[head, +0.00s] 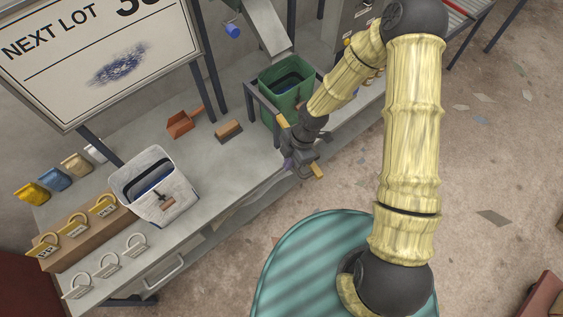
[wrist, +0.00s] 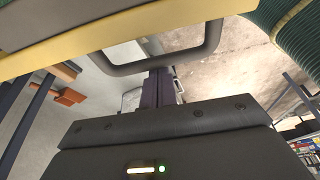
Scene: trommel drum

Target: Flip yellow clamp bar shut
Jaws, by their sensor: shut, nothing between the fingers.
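The yellow clamp bar shows at the front of the stand with the green bin, as a yellow end (head: 317,172) just below my gripper (head: 289,164) in the head view. Another yellow piece shows above the wrist; my wrist hides what lies between. In the wrist view a wide yellow bar (wrist: 125,24) crosses the top, with a dark looped handle (wrist: 212,40) below it. My gripper (wrist: 158,76) is shut and empty, its purple fingers close to the loop. I cannot tell whether they touch it. The bar's exact angle is unclear.
The green bin (head: 273,88) sits in a dark frame below a grey chute (head: 265,28). On the grey bench (head: 215,150) are a brush (head: 228,130), an orange scoop (head: 182,124) and a white bin (head: 181,199).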

